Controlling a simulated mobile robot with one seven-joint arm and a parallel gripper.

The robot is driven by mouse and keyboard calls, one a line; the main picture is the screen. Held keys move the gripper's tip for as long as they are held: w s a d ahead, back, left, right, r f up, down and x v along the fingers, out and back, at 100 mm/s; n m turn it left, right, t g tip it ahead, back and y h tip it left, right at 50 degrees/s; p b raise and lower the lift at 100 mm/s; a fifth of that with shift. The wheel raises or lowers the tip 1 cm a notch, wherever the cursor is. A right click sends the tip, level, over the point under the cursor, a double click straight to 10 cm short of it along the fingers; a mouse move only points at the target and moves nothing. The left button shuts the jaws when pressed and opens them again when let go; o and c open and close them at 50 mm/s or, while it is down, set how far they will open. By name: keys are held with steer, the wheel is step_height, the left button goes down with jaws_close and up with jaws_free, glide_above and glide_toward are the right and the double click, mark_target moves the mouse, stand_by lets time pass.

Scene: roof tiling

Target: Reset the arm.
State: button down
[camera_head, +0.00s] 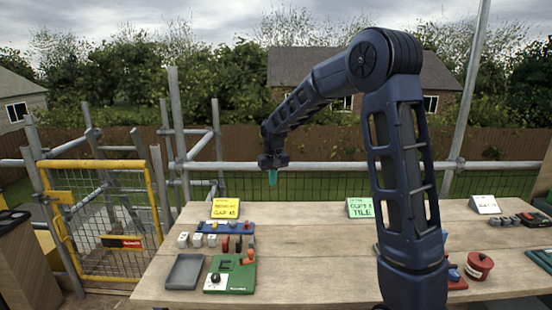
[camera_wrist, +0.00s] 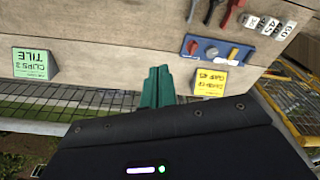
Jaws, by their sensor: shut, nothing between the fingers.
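My arm is raised over the workbench (camera_head: 300,262), bent at the elbow. My gripper (camera_head: 272,177) hangs at its end, pointing down near the bench's far edge, between the yellow sign and the green sign. Its teal fingers show close together in the wrist view (camera_wrist: 157,86), shut with nothing between them. The fingers are apart from the bench and from everything on it.
A yellow sign (camera_head: 225,208) stands behind a blue rack (camera_head: 226,228) at left. A grey tray (camera_head: 185,271) and a green board (camera_head: 230,276) lie in front. A green sign (camera_head: 360,208) and a red pot (camera_head: 479,266) are farther right. A railing (camera_head: 330,165) runs behind.

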steer(key=s+d+r+m+t, duration=0.1)
steer(key=s+d+r, duration=0.55)
steer(key=d, duration=0.25)
steer(key=s+d+r+m+t, duration=0.1)
steer(key=s+d+r, duration=0.4)
steer(key=s+d, duration=0.4)
steer(key=s+d+m, duration=0.1)
steer(key=s+d, duration=0.4)
steer(key=s, duration=0.4)
steer(key=s+d+f+m+t, duration=0.1)
steer(key=s+d, duration=0.5)
steer(key=s, duration=0.3)
steer(key=shift+s, duration=0.3)
steer(key=shift+f, duration=0.1)
stand_by(0.5)
